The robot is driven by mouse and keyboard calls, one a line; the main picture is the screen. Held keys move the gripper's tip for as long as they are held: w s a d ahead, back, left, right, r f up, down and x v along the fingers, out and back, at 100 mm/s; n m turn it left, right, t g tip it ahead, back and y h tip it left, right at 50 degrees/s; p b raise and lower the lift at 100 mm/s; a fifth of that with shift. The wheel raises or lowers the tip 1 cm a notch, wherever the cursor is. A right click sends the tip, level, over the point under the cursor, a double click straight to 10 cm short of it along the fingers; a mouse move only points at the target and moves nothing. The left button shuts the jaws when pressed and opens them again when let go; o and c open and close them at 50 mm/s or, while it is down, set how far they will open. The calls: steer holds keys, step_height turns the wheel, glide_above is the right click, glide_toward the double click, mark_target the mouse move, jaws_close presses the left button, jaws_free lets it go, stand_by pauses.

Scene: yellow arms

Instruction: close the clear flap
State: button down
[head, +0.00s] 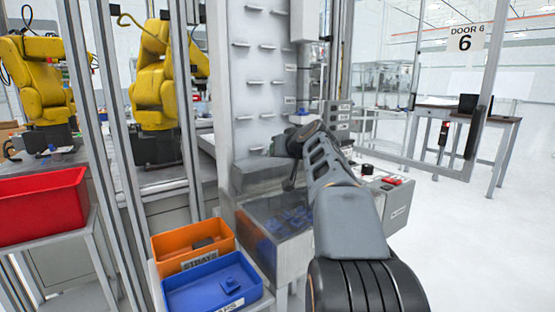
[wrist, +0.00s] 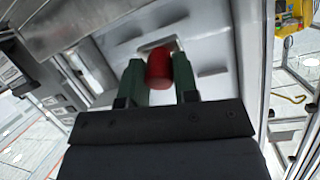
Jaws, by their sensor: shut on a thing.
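A see-through, greyish panel that looks like the clear flap (head: 258,178) sits at the foot of the tall white panel, above a clear-fronted bin (head: 262,222) with blue parts inside. How far the flap stands open is hard to tell. In the wrist view, the green fingers of my gripper (wrist: 158,63) are shut on a red rounded piece (wrist: 158,70). Whether this red piece is fixed to the flap cannot be told.
An orange bin (head: 165,243) and a blue bin (head: 190,297) stand at the front left, near a red bin (head: 40,212). A control box with a red button (head: 392,180) is right of my arm. Metal posts (head: 125,150) rise at left. Open floor lies right.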

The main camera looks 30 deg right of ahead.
steer(key=shift+s+d+f+b, duration=0.1)
steer(key=shift+s+f+b, duration=0.1)
steer(key=shift+f+b, duration=0.35)
steer(key=shift+s+f+b, duration=0.15)
steer(key=shift+f+b, duration=0.2)
steer(key=shift+f, duration=0.4)
steer(key=c, duration=1.2)
jaws_free()
steer(key=v, duration=0.7)
steer(key=p+v, duration=0.1)
steer(key=v, duration=0.6)
steer(key=shift+w+r, duration=0.1)
steer(key=shift+r, duration=0.15)
